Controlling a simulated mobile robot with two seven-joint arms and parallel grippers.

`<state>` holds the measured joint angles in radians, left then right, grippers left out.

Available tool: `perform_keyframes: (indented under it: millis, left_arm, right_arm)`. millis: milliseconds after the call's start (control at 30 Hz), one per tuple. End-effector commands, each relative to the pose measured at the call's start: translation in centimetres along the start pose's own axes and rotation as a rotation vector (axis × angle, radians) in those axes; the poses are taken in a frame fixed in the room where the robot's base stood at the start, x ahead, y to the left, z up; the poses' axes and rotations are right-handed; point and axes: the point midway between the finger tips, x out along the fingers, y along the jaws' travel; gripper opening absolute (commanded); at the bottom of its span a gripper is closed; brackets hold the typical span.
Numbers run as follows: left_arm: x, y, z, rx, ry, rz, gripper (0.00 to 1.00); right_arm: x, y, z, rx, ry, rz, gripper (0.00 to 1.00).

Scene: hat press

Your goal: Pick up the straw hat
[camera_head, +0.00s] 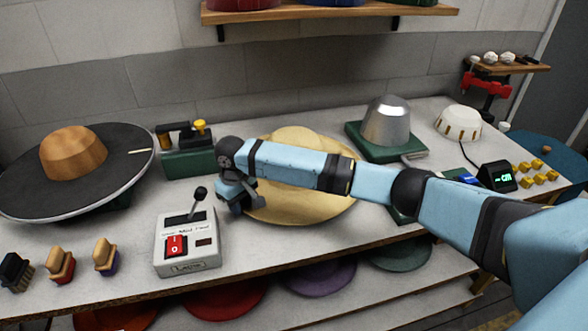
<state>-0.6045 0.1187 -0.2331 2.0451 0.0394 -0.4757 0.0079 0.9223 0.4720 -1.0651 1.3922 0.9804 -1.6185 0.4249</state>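The straw hat (305,207) lies on the workbench in the middle of the head view, pale yellow with a wide brim. My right arm crosses in front of it from the right and hides much of its crown and brim. My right gripper (246,202) is at the hat's left edge, beside or over the brim. Its fingers are small and partly hidden, so I cannot tell whether they are open or touching the brim. My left gripper is not in the view.
A control box (188,243) with a lever stands front left of the hat. A green machine (188,158) is behind left, and a metal dome on a green base (386,123) behind right. A wide dark disc with a wooden block (75,153) and several brushes (105,256) are left.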

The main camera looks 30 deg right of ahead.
Motion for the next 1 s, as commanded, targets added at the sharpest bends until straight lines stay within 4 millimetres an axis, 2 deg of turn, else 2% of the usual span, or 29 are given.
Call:
perform_keyframes:
  millis: [167,300,667,767,867,1000]
  left_arm:
    - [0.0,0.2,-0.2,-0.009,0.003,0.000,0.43]
    - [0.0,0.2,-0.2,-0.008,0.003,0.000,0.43]
    - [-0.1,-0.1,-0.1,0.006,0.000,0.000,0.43]
    - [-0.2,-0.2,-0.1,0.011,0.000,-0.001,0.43]
    - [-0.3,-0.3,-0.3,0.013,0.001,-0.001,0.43]
    - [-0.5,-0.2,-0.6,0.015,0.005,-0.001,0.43]
  right_arm:
    - [0.0,0.0,0.0,0.000,0.000,0.000,0.25]
    - [0.0,0.0,0.0,0.000,0.000,0.000,0.00]
    - [-0.4,0.0,0.0,-0.001,0.001,0.000,0.00]
    - [-1.5,0.0,0.0,-0.001,0.001,0.000,0.00]
    - [-3.5,0.0,-0.1,-0.001,0.003,-0.001,0.00]
    - [-7.4,0.0,-0.1,-0.001,0.004,0.000,0.00]
